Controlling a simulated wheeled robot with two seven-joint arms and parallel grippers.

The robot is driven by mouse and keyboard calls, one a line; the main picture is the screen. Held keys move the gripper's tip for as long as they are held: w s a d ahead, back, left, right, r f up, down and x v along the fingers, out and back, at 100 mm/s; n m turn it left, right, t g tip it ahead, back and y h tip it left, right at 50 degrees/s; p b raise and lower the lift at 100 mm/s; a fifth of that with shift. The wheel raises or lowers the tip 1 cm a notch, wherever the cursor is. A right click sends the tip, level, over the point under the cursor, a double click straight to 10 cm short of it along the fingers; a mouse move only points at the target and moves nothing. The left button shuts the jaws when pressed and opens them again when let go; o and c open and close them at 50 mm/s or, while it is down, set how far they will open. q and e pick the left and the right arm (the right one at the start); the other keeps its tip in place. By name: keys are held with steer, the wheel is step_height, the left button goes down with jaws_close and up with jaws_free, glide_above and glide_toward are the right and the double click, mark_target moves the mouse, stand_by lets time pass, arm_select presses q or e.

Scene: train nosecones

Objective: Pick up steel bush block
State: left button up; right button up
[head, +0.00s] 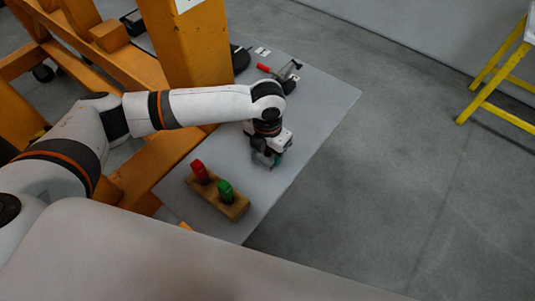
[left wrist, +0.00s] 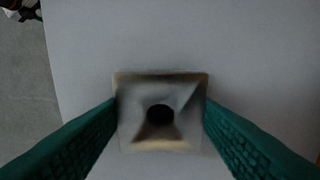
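The steel bush block (left wrist: 162,88) shows in the left wrist view as a square metal block with a dark round hole in its middle. My left gripper (left wrist: 160,125) has its two green fingers on either side of the block, close to its left and right faces. I cannot tell whether the fingers press on it. In the head view my left gripper (head: 268,160) points down at the grey table, and the block is hidden or too small to make out there. My right gripper is in neither view.
A wooden stand (head: 217,196) with a red piece (head: 200,172) and a green piece (head: 226,191) is on the grey table (head: 310,130) near its front. A red-handled clamp (head: 284,74) lies at the back. An orange post (head: 187,45) rises beside the table. A yellow frame (head: 495,80) stands at right.

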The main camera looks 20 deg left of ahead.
arm_select(q)
steer(key=shift+c, duration=1.3)
steer(key=shift+r, duration=0.15)
